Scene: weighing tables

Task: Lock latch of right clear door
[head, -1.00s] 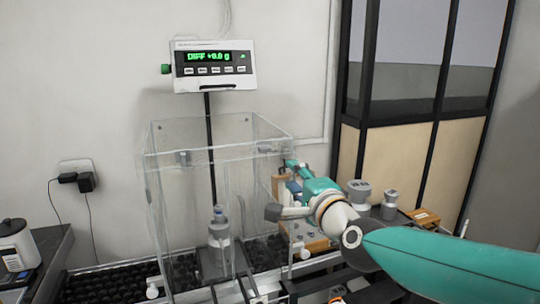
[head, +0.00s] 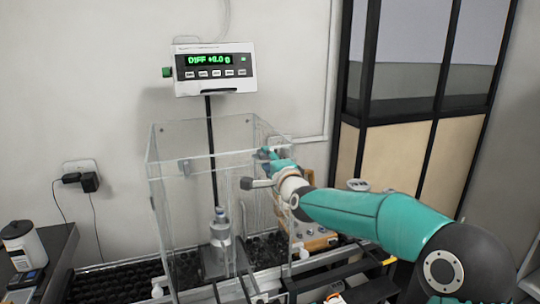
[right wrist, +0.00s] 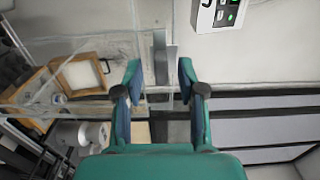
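The clear box (head: 180,215) stands on the weighing bench, with its right clear door on the side facing my right arm. My right gripper (head: 266,154) is at the upper part of that right side in the head view. In the right wrist view my right gripper (right wrist: 160,78) is open, its two fingers apart. A grey latch-like piece (right wrist: 160,50) shows just beyond and between the fingertips; I cannot tell whether they touch it. In the head view the gripper covers the right latch. Another small grey latch (head: 184,166) shows on the box's left part. My left gripper is out of view.
A metal weight-like cylinder (head: 220,240) stands inside the box. A display (head: 215,70) is above it on a black pole. A socket with plugs (head: 82,178) is on the left wall.

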